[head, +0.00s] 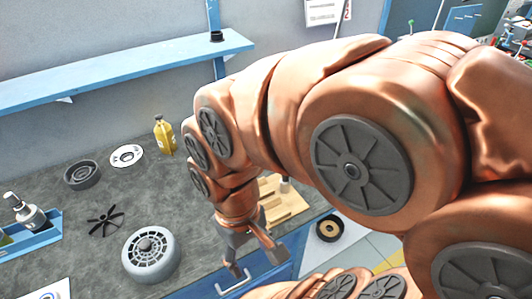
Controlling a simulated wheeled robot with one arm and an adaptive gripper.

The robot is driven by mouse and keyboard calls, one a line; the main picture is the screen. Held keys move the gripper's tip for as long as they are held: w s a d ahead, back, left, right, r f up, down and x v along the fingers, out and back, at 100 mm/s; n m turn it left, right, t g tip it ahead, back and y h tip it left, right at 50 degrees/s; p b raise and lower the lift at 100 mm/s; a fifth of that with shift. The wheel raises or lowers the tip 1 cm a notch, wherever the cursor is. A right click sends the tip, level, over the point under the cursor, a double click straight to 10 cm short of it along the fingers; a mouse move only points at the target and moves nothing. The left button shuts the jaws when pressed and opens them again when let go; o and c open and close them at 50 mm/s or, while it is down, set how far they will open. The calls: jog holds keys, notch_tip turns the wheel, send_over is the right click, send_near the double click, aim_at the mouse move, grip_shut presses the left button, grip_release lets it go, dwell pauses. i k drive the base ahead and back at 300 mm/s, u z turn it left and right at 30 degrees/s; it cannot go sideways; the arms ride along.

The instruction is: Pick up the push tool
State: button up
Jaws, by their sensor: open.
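My gripper (252,262) is open in the head view, pointing down at the front edge of the grey bench top (95,225). Nothing shows between its fingers. A pale wooden block (290,207) lies just behind and right of the gripper, partly hidden by my arm. A small grey upright piece (285,185) stands at the block's back; I cannot tell whether it is the push tool. No other thing can be named as the push tool with certainty.
A blue shelf (120,72) hangs above.

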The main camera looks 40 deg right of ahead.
aim_at(285, 182)
jog(key=z, duration=3.35)
jog(key=k, duration=1.35)
jog(key=u, duration=2.35)
